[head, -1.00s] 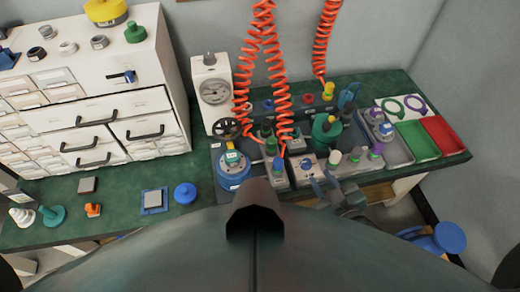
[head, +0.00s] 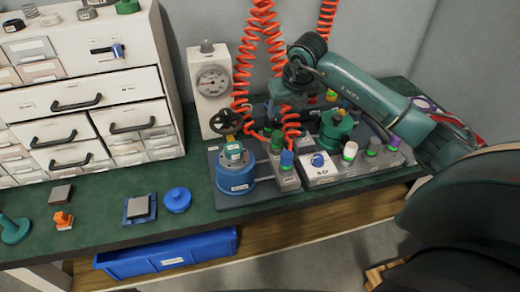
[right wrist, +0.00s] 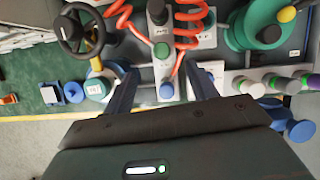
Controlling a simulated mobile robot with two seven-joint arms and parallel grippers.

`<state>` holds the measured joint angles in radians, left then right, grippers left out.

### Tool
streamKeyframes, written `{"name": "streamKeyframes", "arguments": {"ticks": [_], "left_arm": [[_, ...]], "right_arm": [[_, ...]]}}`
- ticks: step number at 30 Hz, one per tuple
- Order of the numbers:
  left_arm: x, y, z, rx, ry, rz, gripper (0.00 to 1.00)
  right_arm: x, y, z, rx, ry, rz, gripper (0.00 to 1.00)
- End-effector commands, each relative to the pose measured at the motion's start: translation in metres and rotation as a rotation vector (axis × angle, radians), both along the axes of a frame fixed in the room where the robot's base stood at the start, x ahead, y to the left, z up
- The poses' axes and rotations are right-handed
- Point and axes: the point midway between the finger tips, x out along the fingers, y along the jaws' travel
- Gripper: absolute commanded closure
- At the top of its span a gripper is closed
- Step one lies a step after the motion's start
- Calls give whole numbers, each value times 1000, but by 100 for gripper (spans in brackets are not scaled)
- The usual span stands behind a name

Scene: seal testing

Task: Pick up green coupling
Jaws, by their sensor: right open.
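The green coupling (head: 277,141) stands upright on a grey block on the bench, behind a blue-topped coupling (head: 287,159). In the right wrist view the green coupling (right wrist: 161,50) shows from above, between a dark top and the blue top (right wrist: 166,90). My right gripper (right wrist: 161,70) is open, its two fingers apart on either side of the row, with nothing held. In the head view the right gripper (head: 284,98) hangs above and behind the coupling; its fingertips are hard to make out. The left gripper is not in view.
Red coiled hoses (head: 240,85) hang close to the gripper. A blue vessel (head: 236,178) and black handwheel (head: 226,121) stand left. A green vessel (head: 336,128) and a panel with coloured knobs (head: 328,173) stand right. A white gauge box (head: 209,90) is behind.

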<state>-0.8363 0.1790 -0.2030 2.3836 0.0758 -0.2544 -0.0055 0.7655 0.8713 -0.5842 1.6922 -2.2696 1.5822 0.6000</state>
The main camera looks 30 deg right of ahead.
Motion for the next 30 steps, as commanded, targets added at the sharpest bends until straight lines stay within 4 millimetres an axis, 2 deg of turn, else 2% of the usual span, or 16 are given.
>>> {"name": "streamKeyframes", "arguments": {"ticks": [9,17,24,30], "left_arm": [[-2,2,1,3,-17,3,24],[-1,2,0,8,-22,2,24],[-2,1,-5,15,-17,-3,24],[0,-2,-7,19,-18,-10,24]], "right_arm": [[20,-3,-53,-3,4,-2,43],[28,-4,-73,-2,2,1,43],[31,-3,-108,-1,4,1,43],[39,-4,-122,-2,1,1,43]]}}
